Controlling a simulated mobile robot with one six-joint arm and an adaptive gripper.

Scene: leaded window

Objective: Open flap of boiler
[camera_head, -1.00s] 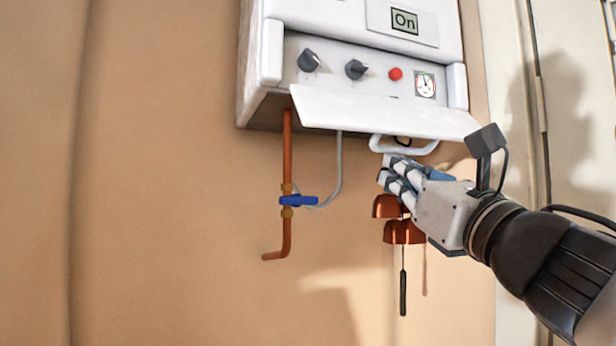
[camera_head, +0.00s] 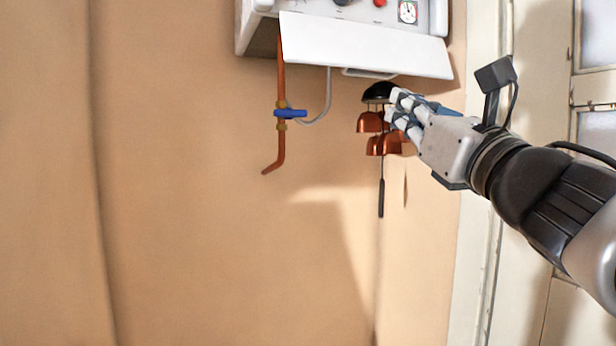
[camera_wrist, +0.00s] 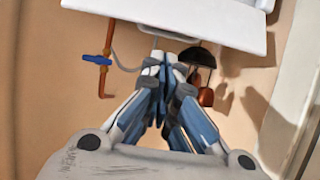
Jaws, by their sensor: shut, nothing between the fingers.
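The white boiler (camera_head: 425,17) hangs on the wall at the top of the head view, cut off by the frame's upper edge. Its white flap (camera_head: 360,45) is swung down and tilts outward below the control panel. The flap's handle (camera_head: 368,73) shows partly under its lower edge. My gripper (camera_head: 391,105) is shut and empty. It is below and right of the handle in the head view, apart from the flap there.
A copper pipe (camera_head: 280,80) with a blue valve lever (camera_head: 290,113) runs below the boiler at left. Copper bells or pans (camera_head: 371,122) hang behind my gripper. A pale door (camera_head: 550,60) stands at right. The wall at lower left is clear.

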